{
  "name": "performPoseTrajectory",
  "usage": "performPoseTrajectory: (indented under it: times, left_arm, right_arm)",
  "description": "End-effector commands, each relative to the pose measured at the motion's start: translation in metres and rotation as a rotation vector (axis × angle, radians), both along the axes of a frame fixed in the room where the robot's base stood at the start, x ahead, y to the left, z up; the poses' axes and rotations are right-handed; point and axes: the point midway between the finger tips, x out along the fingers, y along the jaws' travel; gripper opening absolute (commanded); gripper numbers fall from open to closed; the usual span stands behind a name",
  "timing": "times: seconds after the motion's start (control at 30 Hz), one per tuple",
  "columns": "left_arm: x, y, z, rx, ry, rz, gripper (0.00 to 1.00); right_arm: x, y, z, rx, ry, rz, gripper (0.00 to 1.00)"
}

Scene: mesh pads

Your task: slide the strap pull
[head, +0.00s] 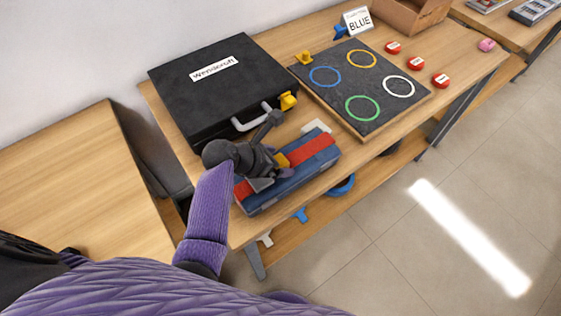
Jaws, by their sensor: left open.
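A blue case (270,199) with a red strap (312,149) around it lies at the front edge of the wooden table. A small yellow-orange pull (283,160) sits on the strap near the middle. My left gripper (277,169) is open, over the case and right at the pull. I cannot tell whether its fingers touch the pull. The gripper and wrist hide part of the strap and the case top. My right gripper is not in view.
A black case (185,85) with a grey handle (252,119) and yellow latch (288,101) stands behind. A dark board (361,85) with coloured rings lies to the right. A lower shelf (320,202) is below.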

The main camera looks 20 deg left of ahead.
Motion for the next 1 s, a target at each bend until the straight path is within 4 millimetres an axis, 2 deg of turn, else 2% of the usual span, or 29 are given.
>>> performPoseTrajectory:
  times: [0.03,0.1,0.37,0.8,1.0]
  left_arm:
    - [0.0033,-0.0026,-0.0076,-0.001,0.002,0.000,0.94]
    - [0.0065,-0.0049,-0.0096,0.001,-0.001,0.000,0.94]
    - [0.0076,-0.0059,-0.0088,0.002,0.000,0.000,0.94]
    - [0.0074,-0.0058,-0.0087,0.001,-0.001,0.000,0.01]
    - [0.0073,-0.0057,-0.0088,0.001,-0.001,0.000,0.00]
  right_arm:
    - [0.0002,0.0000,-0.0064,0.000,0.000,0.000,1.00]
    - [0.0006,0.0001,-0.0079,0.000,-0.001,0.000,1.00]
    - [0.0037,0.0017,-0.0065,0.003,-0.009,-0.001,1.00]
    - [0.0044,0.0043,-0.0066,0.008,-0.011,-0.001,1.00]
    - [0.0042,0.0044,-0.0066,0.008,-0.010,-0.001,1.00]
